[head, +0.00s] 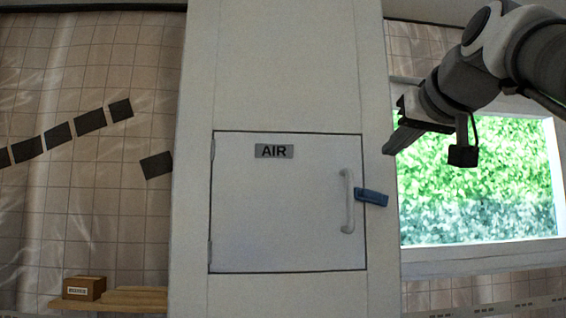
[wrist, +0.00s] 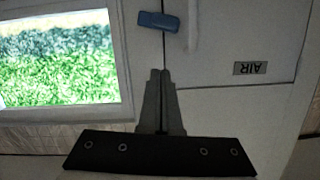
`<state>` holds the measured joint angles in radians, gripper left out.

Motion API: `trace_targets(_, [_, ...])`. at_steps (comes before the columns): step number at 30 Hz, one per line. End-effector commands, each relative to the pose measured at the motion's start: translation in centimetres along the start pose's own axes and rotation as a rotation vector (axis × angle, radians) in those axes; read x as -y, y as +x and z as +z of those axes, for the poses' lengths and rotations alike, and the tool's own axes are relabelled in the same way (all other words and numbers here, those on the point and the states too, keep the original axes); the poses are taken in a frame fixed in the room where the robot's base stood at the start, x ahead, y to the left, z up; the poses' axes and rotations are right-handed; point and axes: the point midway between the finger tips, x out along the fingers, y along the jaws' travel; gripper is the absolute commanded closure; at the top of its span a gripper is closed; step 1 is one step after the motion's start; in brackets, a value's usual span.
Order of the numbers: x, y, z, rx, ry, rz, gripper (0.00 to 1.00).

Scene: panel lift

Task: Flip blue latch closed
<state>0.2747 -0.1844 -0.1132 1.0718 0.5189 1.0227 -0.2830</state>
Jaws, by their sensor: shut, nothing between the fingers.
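The blue latch (head: 371,197) sits at the right edge of the white panel door (head: 280,225), right of its handle (head: 347,202). It lies nearly level, tilted slightly down to the right, and spans the seam between door and frame. It also shows at the top of the wrist view (wrist: 158,21), where the picture is upside down and the latch crosses the seam. My gripper (head: 388,151) is shut and empty, above and slightly right of the latch, apart from it. In the wrist view my fingertips (wrist: 160,72) are together, with a gap to the latch.
The door carries an AIR label (head: 274,151) and appears closed in its frame. A window (head: 480,190) with greenery is at the right. A cardboard box (head: 84,288) sits on a wooden shelf (head: 135,298) at lower left. The space around the latch looks clear.

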Motion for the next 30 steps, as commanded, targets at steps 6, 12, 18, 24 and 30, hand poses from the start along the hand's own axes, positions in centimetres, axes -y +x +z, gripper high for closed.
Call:
trace_targets(6, [-0.2,-3.5,0.1,0.0,0.0,0.001,1.0])
trace_targets(12, [-0.2,-4.6,0.1,0.002,0.0,0.001,1.0])
trace_targets(18, [-0.2,-4.6,0.1,0.002,0.001,0.001,1.0])
trace_targets(24, [-0.2,-4.6,0.1,0.002,0.001,0.001,1.0])
trace_targets(30, [-0.2,-4.4,0.6,0.012,0.006,0.001,1.0])
